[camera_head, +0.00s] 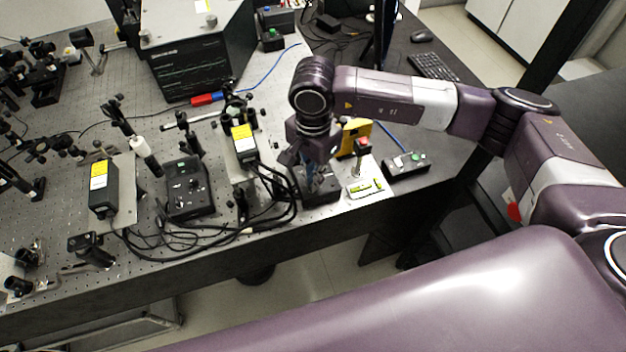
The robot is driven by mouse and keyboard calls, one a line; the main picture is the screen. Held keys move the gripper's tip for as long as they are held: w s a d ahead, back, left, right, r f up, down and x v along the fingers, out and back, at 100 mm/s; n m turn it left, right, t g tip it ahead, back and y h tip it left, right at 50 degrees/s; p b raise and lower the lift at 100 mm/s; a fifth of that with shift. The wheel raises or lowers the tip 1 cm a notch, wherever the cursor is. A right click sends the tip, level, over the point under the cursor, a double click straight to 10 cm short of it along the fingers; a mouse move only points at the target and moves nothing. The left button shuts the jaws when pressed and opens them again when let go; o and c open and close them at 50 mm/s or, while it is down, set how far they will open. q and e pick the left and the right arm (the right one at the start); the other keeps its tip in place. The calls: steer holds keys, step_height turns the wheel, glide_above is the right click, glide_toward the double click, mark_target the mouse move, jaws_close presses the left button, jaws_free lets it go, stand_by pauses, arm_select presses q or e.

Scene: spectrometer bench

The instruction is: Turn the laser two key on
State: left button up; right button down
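My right gripper (315,178) points down over a small black control box (325,197) at the front edge of the optical bench. Its fingers are small and dark here, and I cannot tell whether they are open, shut or touching the box. The gripper and wrist hide most of the box top, and no key can be made out there. A similar black control box (187,192) with small knobs stands further left, clear of the arm. My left gripper is not in view.
Black cables (275,212) loop between the boxes. A black instrument (190,68) stands behind. Optics crowd the left.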

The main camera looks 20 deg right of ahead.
steer(key=m+b, duration=0.1)
steer(key=b, duration=0.1)
steer(key=m+b, duration=0.2)
steer(key=shift+f+m+b, duration=0.25)
steer(key=shift+m+b, duration=0.05)
steer(key=shift+s+r+m+b, duration=0.15)
steer(key=shift+r+m+b, duration=0.05)
steer(key=shift+m+b, duration=0.95)
steer(key=c, duration=2.2)
jaws_free()
steer(key=shift+o, duration=0.2)
steer(key=shift+r, duration=0.2)
step_height(320, 180, up, 12)
steer(key=shift+f, duration=0.15)
